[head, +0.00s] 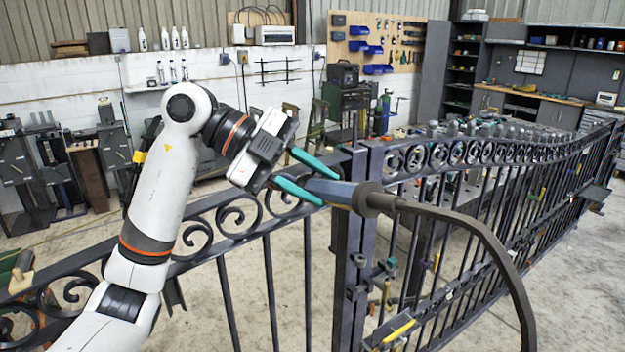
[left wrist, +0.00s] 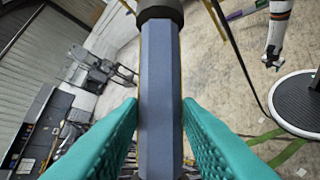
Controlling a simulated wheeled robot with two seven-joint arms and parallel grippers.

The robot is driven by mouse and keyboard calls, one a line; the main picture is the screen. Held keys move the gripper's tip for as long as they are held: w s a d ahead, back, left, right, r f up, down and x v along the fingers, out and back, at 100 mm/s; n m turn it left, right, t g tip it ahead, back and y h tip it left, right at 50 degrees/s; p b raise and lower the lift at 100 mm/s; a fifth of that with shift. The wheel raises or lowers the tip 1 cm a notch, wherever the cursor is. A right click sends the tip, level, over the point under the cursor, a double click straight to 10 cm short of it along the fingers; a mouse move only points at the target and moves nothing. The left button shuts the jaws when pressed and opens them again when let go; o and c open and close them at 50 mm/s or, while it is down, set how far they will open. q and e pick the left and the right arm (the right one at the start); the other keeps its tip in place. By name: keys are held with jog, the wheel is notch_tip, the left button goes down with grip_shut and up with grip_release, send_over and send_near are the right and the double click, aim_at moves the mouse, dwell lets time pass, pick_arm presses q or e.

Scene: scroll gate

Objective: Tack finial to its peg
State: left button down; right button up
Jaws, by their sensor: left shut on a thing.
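My left gripper (head: 330,190) is shut on the blue-grey handle of a torch-like tool (head: 343,194), above the gate's top rail near its middle posts. A dark collar and thick cable (head: 480,232) run from the handle to the right and down. In the left wrist view the handle (left wrist: 160,85) lies between the teal fingers. A row of small dark finials (head: 480,130) tops the right gate leaf (head: 470,155). I cannot make out a loose finial or a bare peg. What seems to be my right gripper (left wrist: 272,62) shows tiny at the upper right of the left wrist view.
The left gate leaf (head: 245,215) with scrolls stands below my left arm, and gate posts (head: 350,240) rise just under the tool. A yellow-handled tool (head: 398,328) hangs low on the gate. Shelves and a pegboard (head: 385,40) stand far back. The air above the gate is open.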

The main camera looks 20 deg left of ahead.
aim_at(356, 191)
pick_arm(q)
jog(key=shift+w+a, duration=0.15)
jog(key=shift+w, duration=0.05)
jog(key=shift+w+a+f, duration=0.15)
jog(key=shift+w+a, duration=0.1)
jog(key=shift+a, duration=0.1)
jog(key=shift+p, duration=0.35)
dwell(0.4)
dwell(0.5)
jog(key=shift+s+d+r+p, duration=0.45)
jog(key=shift+s+d, duration=0.45)
jog(key=shift+d, duration=0.25)
jog(key=shift+s+d+r+p, duration=0.45)
jog(key=shift+s+d, duration=0.4)
jog(key=shift+d, duration=0.25)
jog(key=shift+s+d+r+p, duration=0.35)
jog(key=shift+s+d+r, duration=0.2)
jog(key=shift+s+d, duration=0.5)
jog(key=shift+s+d+r, duration=0.1)
jog(key=shift+s+d, duration=0.05)
jog(key=shift+d, duration=0.35)
